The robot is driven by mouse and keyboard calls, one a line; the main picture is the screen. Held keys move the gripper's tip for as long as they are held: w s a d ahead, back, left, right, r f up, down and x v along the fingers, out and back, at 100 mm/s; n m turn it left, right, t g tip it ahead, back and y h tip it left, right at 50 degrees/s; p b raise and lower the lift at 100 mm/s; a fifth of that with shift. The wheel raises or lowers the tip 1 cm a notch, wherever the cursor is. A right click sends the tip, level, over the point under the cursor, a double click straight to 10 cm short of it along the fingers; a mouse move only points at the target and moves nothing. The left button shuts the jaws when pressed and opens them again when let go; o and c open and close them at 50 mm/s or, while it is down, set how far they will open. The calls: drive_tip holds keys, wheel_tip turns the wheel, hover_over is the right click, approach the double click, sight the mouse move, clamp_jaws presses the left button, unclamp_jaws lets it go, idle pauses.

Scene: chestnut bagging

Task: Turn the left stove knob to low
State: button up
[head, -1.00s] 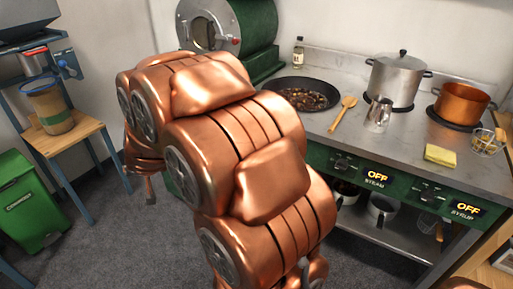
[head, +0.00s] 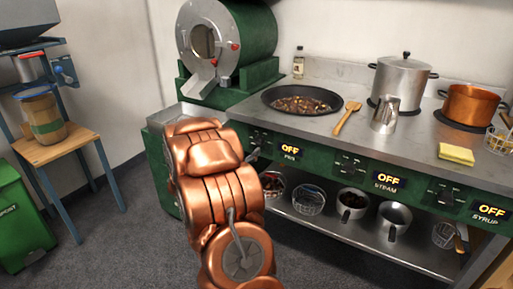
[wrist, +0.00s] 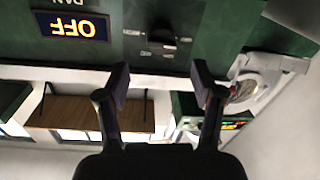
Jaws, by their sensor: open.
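The left stove knob (wrist: 162,40) is a dark knob on the green front panel, with small pale marks around it. It sits beside the PAN display (head: 290,151), which reads OFF; the display also shows upside down in the wrist view (wrist: 72,26). My gripper (wrist: 160,78) is open and empty, its two dark fingers pointing at the panel, with the knob just beyond the fingertips and roughly centred between them. No contact with the knob is visible. In the head view my arm hides most of the gripper.
The STEAM display (head: 387,181) and SYRUP display (head: 490,211) also read OFF. A pan of chestnuts (head: 301,101), a steel pot (head: 402,78) and a copper pot (head: 466,104) stand on the stove. A lower shelf (head: 330,222) holds baskets and pots. Open floor lies at left.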

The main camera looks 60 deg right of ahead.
sight(256, 143)
drive_tip(key=shift+w+d+b, duration=0.15)
drive_tip(key=shift+w+d, duration=0.1)
drive_tip(key=shift+d, duration=1.6)
drive_tip(key=shift+w+d+b, duration=0.15)
drive_tip(key=shift+w+d, duration=0.05)
drive_tip(key=shift+d, duration=1.65)
drive_tip(key=c, duration=1.1)
